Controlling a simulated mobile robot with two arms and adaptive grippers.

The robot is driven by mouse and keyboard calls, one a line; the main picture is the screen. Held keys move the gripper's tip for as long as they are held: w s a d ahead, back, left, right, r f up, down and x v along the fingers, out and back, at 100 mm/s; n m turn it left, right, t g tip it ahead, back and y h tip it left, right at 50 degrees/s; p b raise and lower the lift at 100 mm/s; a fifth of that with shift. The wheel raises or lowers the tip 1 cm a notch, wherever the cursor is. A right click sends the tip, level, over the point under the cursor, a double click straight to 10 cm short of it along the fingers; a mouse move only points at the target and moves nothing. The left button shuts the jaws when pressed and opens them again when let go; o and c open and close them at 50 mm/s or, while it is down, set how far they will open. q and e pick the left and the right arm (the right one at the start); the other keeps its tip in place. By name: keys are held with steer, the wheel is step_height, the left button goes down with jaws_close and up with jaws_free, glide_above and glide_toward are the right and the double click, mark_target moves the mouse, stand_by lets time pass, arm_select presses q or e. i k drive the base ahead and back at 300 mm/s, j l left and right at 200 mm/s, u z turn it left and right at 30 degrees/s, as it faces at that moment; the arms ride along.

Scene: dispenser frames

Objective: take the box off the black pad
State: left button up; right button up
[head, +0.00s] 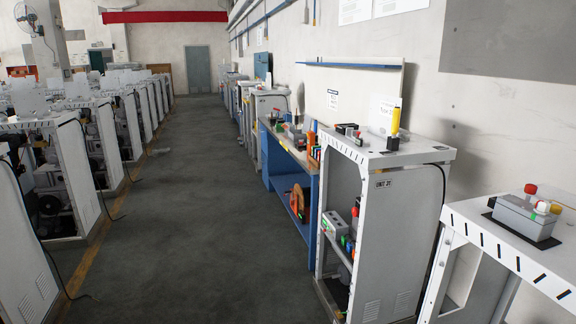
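A grey box (521,217) sits on a thin black pad (540,241) on top of the white dispenser frame at the right. The box has a red button on top at its back and white, red and green parts at its right end. The pad shows as a dark border around the box. Neither of my grippers is in the head view.
The white frame (478,232) under the pad reaches the right picture edge. A taller white cabinet (392,225) with small items on top stands left of it. A blue workbench (285,195) is beyond.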

mark_target(521, 215)
steer(key=z, duration=1.3)
